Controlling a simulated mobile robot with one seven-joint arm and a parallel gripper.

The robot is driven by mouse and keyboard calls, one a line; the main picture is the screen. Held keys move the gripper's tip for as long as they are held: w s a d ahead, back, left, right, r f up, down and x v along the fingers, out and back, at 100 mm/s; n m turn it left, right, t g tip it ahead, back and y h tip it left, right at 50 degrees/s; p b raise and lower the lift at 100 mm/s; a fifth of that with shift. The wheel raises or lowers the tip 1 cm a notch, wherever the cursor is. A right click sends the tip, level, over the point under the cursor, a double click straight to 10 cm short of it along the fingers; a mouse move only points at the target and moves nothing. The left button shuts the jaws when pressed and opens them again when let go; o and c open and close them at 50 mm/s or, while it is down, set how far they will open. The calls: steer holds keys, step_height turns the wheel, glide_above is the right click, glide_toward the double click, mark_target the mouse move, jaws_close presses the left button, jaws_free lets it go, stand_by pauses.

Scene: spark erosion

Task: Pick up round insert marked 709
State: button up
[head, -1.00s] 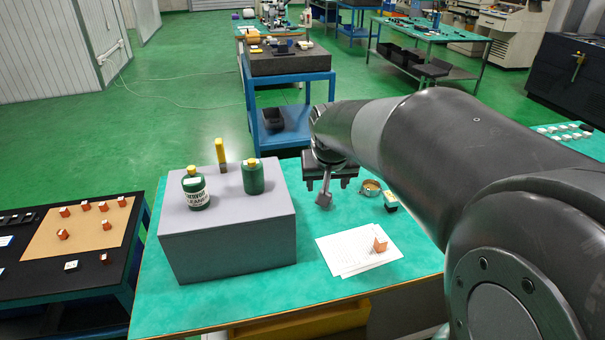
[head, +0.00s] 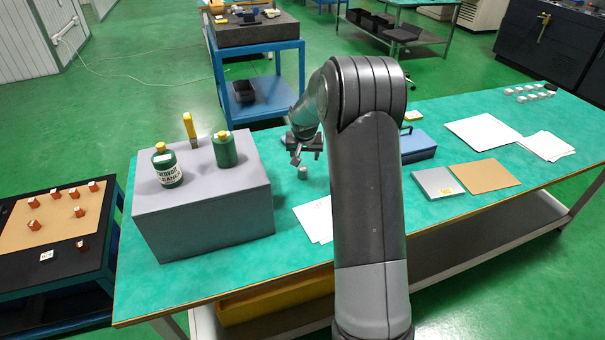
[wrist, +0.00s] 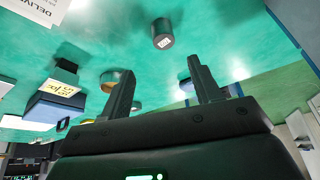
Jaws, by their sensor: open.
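A small grey round insert (head: 303,172) stands on the green table, just below my gripper (head: 305,152) in the head view. In the wrist view the insert (wrist: 162,36) is a dark cylinder with a small pale label on its end. The label is too small to read surely. My gripper (wrist: 163,88) is open, with its two dark fingers spread and nothing between them. The insert lies beyond the fingertips, between their lines, and is not touched.
A grey block (head: 203,212) with two green bottles stands to the left. Paper sheets (head: 312,222) lie in front, partly behind my arm. The wrist view shows a block with a yellow label (wrist: 68,90) and a round tin (wrist: 108,80) near the left finger.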

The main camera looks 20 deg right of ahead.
mark_target(302, 169)
steer(key=x, duration=0.5)
steer(key=shift+f, duration=0.2)
steer(key=shift+a+x, duration=0.2)
steer(key=shift+x, duration=1.15)
steer(key=shift+a+x, duration=0.15)
steer(key=shift+x, duration=1.15)
jaws_close()
